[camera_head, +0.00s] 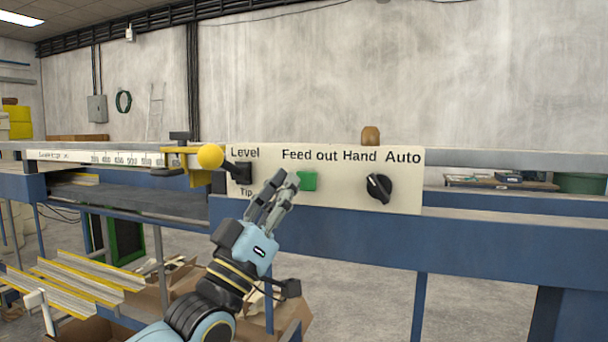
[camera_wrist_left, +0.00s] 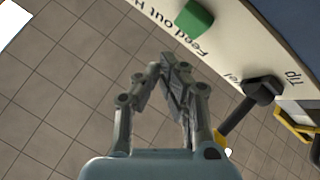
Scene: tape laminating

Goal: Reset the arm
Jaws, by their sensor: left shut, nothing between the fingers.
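My left gripper (camera_head: 279,186) is shut and empty, raised in front of the control panel (camera_head: 330,200). Its fingertips overlap the area just left of the green button (camera_head: 307,181) in the head view. In the left wrist view the closed fingers (camera_wrist_left: 170,75) point past the panel over tiled floor, apart from the green button (camera_wrist_left: 194,18). The lever with a yellow ball (camera_head: 210,157) is left of the gripper, by the "Level" and "Tip" labels. The black rotary knob (camera_head: 378,188) is on the right under "Hand" and "Auto". My right gripper is not in view.
The blue machine beam (camera_head: 500,245) runs across behind the gripper. Yellow-edged metal profiles (camera_head: 75,285) lie at the lower left, and cardboard boxes (camera_head: 190,285) stand below the arm. The floor (camera_head: 360,290) right of the arm looks clear.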

